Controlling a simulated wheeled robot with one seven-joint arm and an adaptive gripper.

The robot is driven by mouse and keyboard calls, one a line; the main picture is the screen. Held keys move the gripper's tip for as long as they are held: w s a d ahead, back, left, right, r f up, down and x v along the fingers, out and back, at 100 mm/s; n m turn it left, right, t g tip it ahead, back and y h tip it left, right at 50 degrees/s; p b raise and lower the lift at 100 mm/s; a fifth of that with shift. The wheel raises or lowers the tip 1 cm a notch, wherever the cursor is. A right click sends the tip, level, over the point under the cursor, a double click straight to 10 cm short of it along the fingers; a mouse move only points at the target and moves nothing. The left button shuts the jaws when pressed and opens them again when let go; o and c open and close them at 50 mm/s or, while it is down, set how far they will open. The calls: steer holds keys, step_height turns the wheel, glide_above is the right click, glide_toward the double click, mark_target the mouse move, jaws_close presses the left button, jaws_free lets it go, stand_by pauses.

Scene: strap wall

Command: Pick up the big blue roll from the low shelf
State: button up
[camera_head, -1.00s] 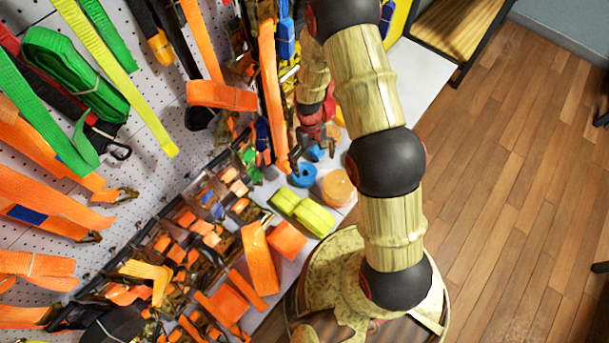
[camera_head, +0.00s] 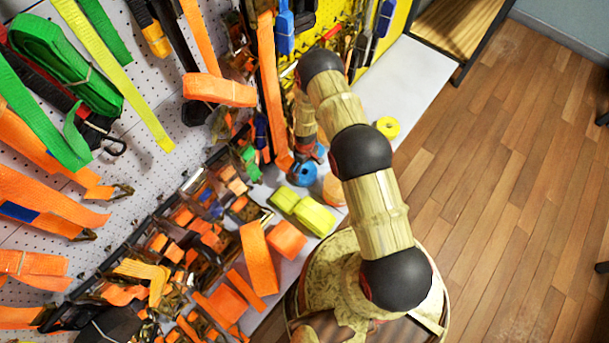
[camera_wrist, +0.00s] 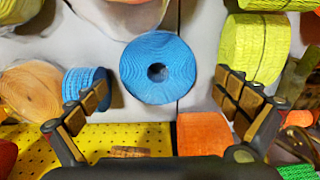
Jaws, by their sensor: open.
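The big blue roll (camera_wrist: 157,68) shows its coiled flat face and dark centre hole in the wrist view. It lies on the pale shelf, between the lines of my fingers. In the head view the blue roll (camera_head: 302,174) is on the low shelf just below my arm's end. My gripper (camera_wrist: 163,85) is open, with one finger pair on each side of the roll and no contact visible. How far the fingertips are from the roll is unclear. In the head view my gripper is mostly hidden by my arm.
A smaller blue roll (camera_wrist: 86,86) and a tan-orange roll (camera_wrist: 33,92) are at the left in the wrist view. A yellow-green roll (camera_wrist: 255,50) and an orange piece (camera_wrist: 204,133) are at the right. The white shelf (camera_head: 415,80) is mostly clear farther back.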

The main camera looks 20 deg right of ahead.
mark_target(304, 171)
steer(key=shift+w+f+b, duration=0.15)
steer(key=shift+f+b, duration=0.55)
steer(key=shift+f, duration=0.8)
steer(key=shift+w+f+b, duration=0.15)
steer(key=shift+f+b, duration=0.5)
steer(key=shift+f, duration=0.85)
steer(key=shift+r, duration=0.1)
steer(key=shift+c, duration=0.7)
steer(key=c, duration=1.1)
